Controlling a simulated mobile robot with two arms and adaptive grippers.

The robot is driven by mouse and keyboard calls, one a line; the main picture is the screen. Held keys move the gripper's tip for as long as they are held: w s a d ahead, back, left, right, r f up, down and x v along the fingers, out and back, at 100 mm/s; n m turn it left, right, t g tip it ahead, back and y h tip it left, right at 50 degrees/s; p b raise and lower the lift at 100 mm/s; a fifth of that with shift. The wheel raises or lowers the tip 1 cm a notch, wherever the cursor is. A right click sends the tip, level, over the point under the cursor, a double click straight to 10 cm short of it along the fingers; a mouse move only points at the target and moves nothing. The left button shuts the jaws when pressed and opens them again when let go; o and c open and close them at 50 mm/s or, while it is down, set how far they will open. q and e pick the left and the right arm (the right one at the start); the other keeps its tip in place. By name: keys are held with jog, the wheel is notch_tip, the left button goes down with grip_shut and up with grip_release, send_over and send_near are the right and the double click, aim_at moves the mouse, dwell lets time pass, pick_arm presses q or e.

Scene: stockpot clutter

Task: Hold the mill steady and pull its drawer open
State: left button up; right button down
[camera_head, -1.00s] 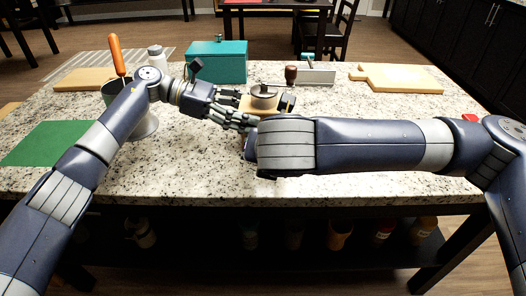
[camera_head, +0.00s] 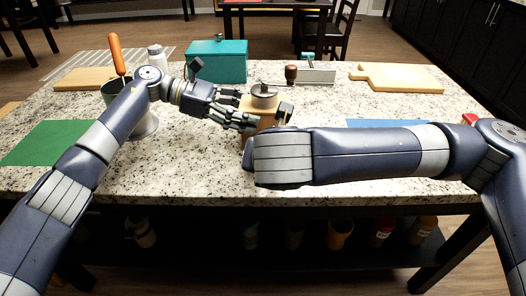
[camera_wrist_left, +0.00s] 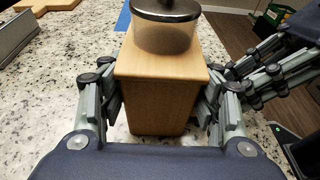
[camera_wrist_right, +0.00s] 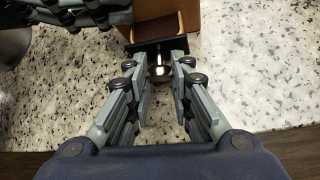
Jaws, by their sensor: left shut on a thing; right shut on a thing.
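The mill (camera_head: 262,104) is a wooden box with a metal dome top, standing upright on the speckled counter. My left gripper (camera_wrist_left: 163,105) is shut on the mill's body, with fingers against its two sides. In the right wrist view the drawer (camera_wrist_right: 158,46) has a dark front and stands out from the mill, its hollow inside showing. My right gripper (camera_wrist_right: 161,70) is shut on the drawer's small metal knob (camera_wrist_right: 159,69). In the head view my right forearm covers much of the right gripper and drawer.
A teal box (camera_head: 216,64) and a grey box (camera_head: 316,75) stand behind the mill. A cutting board (camera_head: 395,78) lies at the back right. A green mat (camera_head: 48,143) is at left, a blue mat (camera_head: 385,123) at right. The counter's front edge is close to my right arm.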

jog(key=shift+s+a, duration=0.15)
jog(key=shift+s, duration=1.3)
jog(key=c, duration=1.4)
grip_release()
jog(key=v, duration=1.2)
